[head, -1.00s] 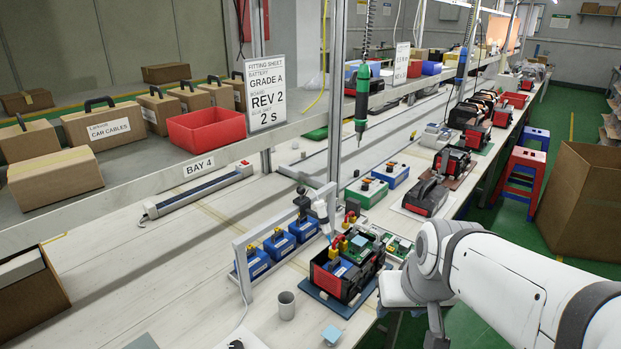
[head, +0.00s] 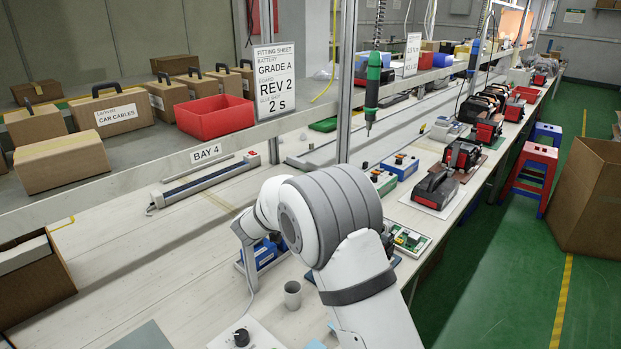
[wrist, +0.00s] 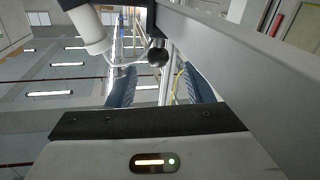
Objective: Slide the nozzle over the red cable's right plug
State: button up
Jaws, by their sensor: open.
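In the head view my arm covers the place where the open black and red pack and its cable plugs stood, so the red cable and its right plug are hidden. In the wrist view my gripper (wrist: 160,88) is open, with two blue ribbed fingers apart. A white cylinder (wrist: 92,32), perhaps the nozzle, hangs at the upper left, beyond and to the left of the fingers. A black ball-shaped knob (wrist: 157,54) shows between and beyond the fingertips. I see nothing held. Whether a finger touches anything cannot be told.
A grey bar (wrist: 245,75) runs close along the right of the wrist view. Blue batteries (head: 265,253) stand left of my arm. A grey cup (head: 292,294) and a knobbed box (head: 242,338) are in front. A green screwdriver (head: 372,88) hangs above the bench.

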jog(key=shift+f+h, duration=0.25)
jog(key=shift+h, duration=0.05)
jog(key=p+x, duration=0.1)
jog(key=x, duration=0.6)
jog(key=shift+w+d, duration=0.1)
jog(key=shift+w, duration=0.15)
jog(key=shift+c, duration=0.5)
grip_shut()
